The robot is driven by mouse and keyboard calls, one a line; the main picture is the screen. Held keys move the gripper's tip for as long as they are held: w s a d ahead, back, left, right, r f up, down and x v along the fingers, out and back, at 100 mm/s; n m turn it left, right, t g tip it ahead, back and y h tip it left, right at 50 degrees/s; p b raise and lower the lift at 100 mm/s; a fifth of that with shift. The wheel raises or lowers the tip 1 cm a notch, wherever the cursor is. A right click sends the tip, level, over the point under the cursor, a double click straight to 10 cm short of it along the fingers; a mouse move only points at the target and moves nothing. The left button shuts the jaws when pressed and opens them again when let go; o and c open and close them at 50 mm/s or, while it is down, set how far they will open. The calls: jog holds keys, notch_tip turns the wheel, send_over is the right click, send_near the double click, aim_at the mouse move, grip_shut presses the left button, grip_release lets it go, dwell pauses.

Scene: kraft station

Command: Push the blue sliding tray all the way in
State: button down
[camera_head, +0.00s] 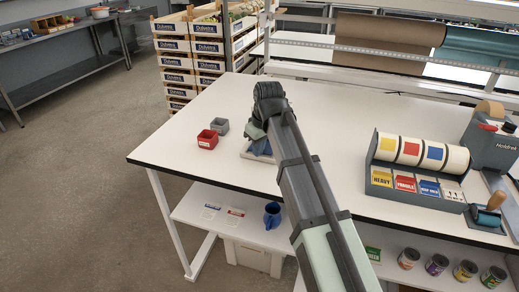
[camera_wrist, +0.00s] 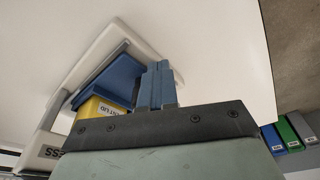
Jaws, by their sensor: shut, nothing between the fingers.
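The blue sliding tray (camera_wrist: 118,78) shows in the wrist view, at the left of my gripper, partly out of a pale housing (camera_wrist: 88,48). A yellow part with a partly readable label (camera_wrist: 97,110) is beside the tray. My gripper (camera_wrist: 157,72) is shut and empty. Its fingertips are next to the tray's right end; I cannot tell whether they touch it.
Red (camera_head: 207,139) and grey (camera_head: 220,126) bins stand left of my arm. A label dispenser (camera_head: 415,165) stands at the right. The white table (camera_head: 330,120) is clear between. Colored binders (camera_wrist: 288,132) show at lower right in the wrist view.

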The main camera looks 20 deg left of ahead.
jog(key=shift+w+d+f, duration=0.1)
jog(key=shift+w+f, duration=0.1)
jog(key=shift+f, duration=0.05)
jog(key=shift+w, duration=0.2)
jog(key=shift+r, duration=0.1)
dwell(0.4)
jog(key=shift+s+r, duration=0.1)
jog(key=shift+s, duration=0.25)
jog(key=a+v, duration=0.1)
jog(key=v, duration=0.6)
jog(key=shift+w+a, duration=0.25)
jog(key=shift+w, duration=0.1)
dwell(0.5)
dwell(0.3)
